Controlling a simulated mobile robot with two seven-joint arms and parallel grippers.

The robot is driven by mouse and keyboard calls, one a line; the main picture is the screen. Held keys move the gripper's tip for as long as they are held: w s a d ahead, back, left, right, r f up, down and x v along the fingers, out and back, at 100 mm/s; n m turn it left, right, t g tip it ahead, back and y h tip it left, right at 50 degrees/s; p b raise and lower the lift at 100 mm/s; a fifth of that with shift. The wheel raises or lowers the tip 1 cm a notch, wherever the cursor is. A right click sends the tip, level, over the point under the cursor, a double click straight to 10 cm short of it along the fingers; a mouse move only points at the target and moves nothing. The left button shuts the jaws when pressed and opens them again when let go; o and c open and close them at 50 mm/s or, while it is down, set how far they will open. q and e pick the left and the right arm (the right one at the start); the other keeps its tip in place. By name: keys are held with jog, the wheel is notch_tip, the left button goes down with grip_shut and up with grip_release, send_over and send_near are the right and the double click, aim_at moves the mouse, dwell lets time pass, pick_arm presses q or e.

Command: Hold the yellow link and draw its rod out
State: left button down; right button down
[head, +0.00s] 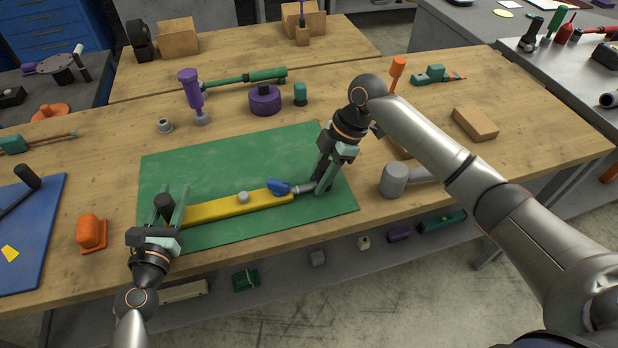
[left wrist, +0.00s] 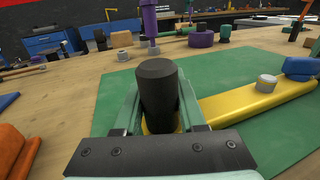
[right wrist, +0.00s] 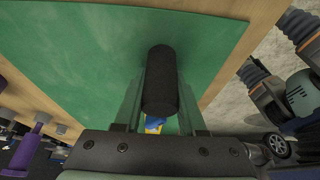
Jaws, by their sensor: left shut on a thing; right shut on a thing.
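The yellow link (head: 222,208) lies on the green mat (head: 240,155), with a grey knob (head: 243,197) and a blue part (head: 278,186) on top. A grey rod (head: 302,188) sticks out of its right end. My left gripper (head: 174,212) is shut on the link's left end; the link also shows in the left wrist view (left wrist: 250,106). My right gripper (head: 317,186) is shut on the rod's outer end. In the right wrist view a little of the blue part (right wrist: 154,121) shows between the fingers; the rod is hidden there.
An orange part (head: 91,232) stands left of the mat. A grey cylindrical part (head: 394,180) stands right of it, near my right arm. A purple cylinder (head: 265,99) and a grey ring (head: 165,125) stand behind the mat. The mat's back half is clear.

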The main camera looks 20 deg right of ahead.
jog(key=shift+d, duration=0.15)
jog(key=shift+c, duration=2.4)
grip_release()
jog(key=shift+r, duration=0.1)
pick_arm(q)
jog(key=shift+a, duration=0.1)
pick_arm(e)
jog(key=v, duration=1.2)
pick_arm(q)
jog(key=shift+c, duration=2)
grip_release()
jog(key=shift+s, duration=0.1)
